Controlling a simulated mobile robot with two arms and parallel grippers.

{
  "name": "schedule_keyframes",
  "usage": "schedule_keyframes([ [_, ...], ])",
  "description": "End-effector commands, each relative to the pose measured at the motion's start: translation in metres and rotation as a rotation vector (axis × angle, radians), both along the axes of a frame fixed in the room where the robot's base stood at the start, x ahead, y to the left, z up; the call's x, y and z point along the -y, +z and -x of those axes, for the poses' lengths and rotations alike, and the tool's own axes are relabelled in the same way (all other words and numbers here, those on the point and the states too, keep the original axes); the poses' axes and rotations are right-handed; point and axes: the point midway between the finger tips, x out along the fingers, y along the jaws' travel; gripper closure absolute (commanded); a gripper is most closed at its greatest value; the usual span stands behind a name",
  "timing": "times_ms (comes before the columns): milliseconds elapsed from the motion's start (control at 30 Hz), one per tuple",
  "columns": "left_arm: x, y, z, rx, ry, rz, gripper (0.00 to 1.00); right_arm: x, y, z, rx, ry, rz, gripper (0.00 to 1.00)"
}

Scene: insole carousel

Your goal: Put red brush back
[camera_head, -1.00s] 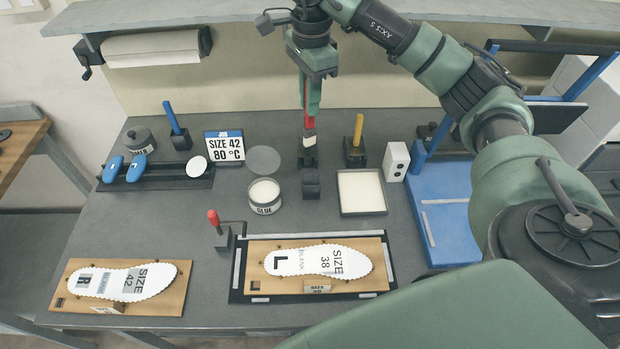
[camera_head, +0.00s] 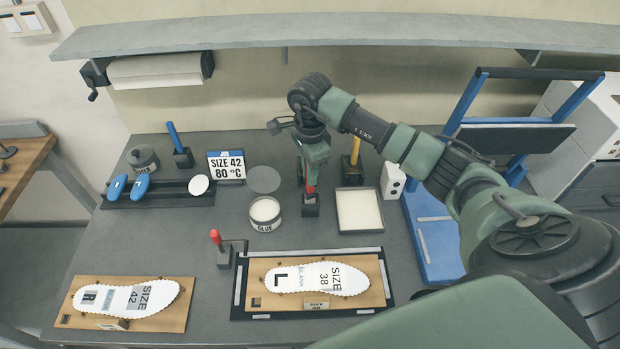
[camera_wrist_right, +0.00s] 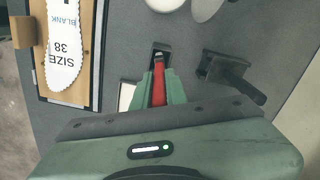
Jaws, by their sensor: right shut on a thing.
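The red brush (camera_head: 310,189) is held upright in my right gripper (camera_head: 312,180), which is shut on it. The brush's lower end is at the mouth of a small black holder (camera_head: 311,207), to the right of the glue pot. Its pale bristles, seen earlier, do not show in the head view now. In the right wrist view the red brush (camera_wrist_right: 158,84) lies between the green fingers (camera_wrist_right: 158,92), in line with the black holder's opening (camera_wrist_right: 160,55). How deep it sits I cannot tell. My left gripper is out of view.
The glue pot (camera_head: 265,213) stands left of the holder, the white tray (camera_head: 360,210) right. The yellow brush (camera_head: 355,152) stands behind. A dark holder (camera_wrist_right: 222,72) with a black handle is close by in the wrist view. The insole board (camera_head: 372,290) lies in front.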

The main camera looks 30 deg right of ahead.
Motion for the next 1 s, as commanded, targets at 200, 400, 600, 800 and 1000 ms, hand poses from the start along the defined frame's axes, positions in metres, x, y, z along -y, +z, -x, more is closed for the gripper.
schedule_keyframes([
  [200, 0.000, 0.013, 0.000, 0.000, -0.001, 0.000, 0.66, -0.001, -0.030, 0.001, -0.003, 0.001, -0.001, 1.00],
  [400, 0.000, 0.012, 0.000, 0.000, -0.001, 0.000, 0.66, 0.000, -0.035, 0.000, 0.000, 0.002, 0.000, 1.00],
  [600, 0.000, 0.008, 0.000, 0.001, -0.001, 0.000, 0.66, 0.000, -0.038, 0.000, 0.000, 0.002, 0.000, 1.00],
  [800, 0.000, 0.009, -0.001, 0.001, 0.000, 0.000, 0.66, 0.000, -0.037, 0.000, -0.001, 0.002, 0.000, 0.65],
  [1000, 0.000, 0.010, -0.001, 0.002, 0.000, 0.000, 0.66, 0.000, -0.036, 0.000, 0.000, 0.002, 0.000, 0.65],
])
